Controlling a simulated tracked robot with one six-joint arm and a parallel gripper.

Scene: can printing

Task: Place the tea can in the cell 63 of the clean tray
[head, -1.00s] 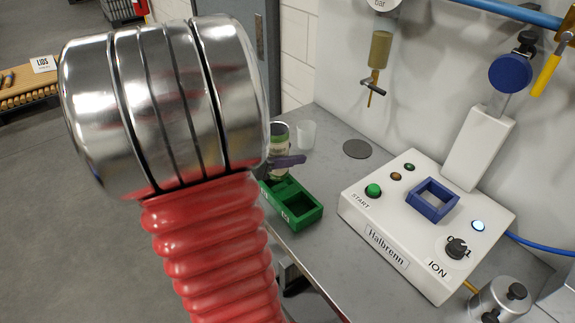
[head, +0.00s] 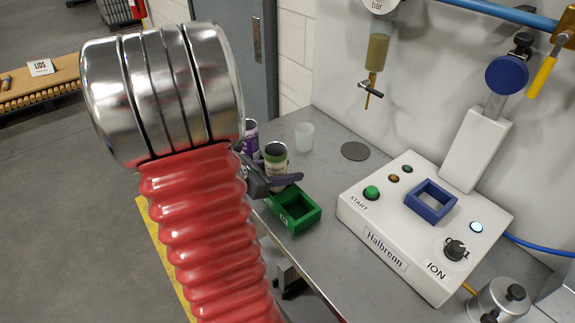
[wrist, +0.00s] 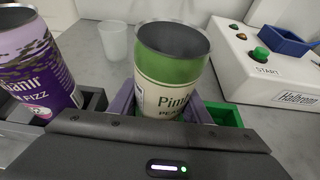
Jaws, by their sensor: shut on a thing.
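The can I take for the tea can, green and cream with partly hidden lettering, stands upright in my gripper (wrist: 160,112). The can shows in the wrist view (wrist: 170,75) and the head view (head: 275,161). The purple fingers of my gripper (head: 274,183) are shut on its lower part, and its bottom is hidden. A green tray (head: 311,221) with open cells lies just below and right of my gripper in the head view; its left part is hidden. It shows partly behind the fingers in the wrist view (wrist: 224,113). I cannot read a 63 on it.
A purple fizz can (wrist: 38,62) is close on the left, by a dark grey tray (wrist: 92,100). A clear cup (head: 304,136) stands behind. The white ionizer box (head: 390,240) is at right. Bare worktop (head: 335,185) lies between box and green tray.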

